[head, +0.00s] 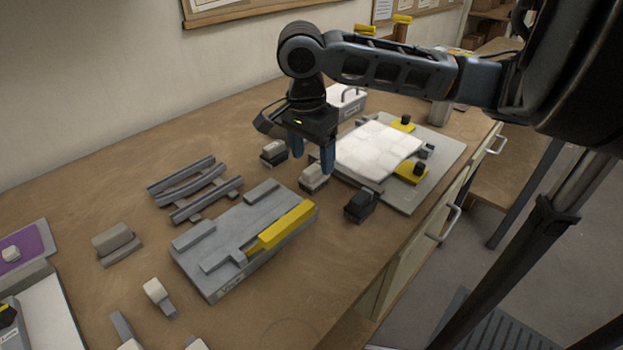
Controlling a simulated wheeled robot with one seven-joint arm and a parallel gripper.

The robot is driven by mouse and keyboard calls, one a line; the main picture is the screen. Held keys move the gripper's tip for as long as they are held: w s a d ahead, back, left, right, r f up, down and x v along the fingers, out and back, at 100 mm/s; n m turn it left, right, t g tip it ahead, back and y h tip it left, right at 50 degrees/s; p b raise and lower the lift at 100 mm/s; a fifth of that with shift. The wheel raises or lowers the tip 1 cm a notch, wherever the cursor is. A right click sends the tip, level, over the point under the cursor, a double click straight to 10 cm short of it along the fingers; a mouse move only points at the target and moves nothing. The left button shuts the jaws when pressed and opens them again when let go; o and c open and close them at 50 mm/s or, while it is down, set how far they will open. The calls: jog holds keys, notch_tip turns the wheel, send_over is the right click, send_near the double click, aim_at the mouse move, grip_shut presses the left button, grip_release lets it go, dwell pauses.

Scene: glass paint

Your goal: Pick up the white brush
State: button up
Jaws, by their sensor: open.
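My gripper (312,158) points down over the table with its two blue fingers apart and nothing seen between them. Just below it stands a small block with a pale top and grey base (313,175), which looks like the white brush. The right finger overlaps this block in the picture, and I cannot tell whether they touch. A black block (360,206) stands to the right and nearer.
A grey board (450,148) carries a white glass-like sheet (376,150) with yellow clamps. A grey fixture (215,275) with a yellow bar (287,224) lies nearer. Grey rails (190,186) and a grey block (116,243) are left. A white carrier (348,100) stands behind my gripper.

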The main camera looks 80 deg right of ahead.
aim_at(314, 168)
jog(key=shift+s+f+b, duration=0.2)
jog(key=shift+f+b, duration=0.1)
jog(key=shift+f, duration=1.65)
jog(key=shift+c, duration=0.3)
jog(key=c, duration=1.1)
jog(key=shift+r, duration=0.1)
notch_tip(314, 168, up, 10)
jog(key=shift+f+p, duration=0.1)
jog(key=shift+p, duration=0.95)
jog(key=o, duration=0.6)
jog(key=shift+c, duration=0.2)
jog(key=c, duration=0.4)
jog(key=shift+d, duration=0.15)
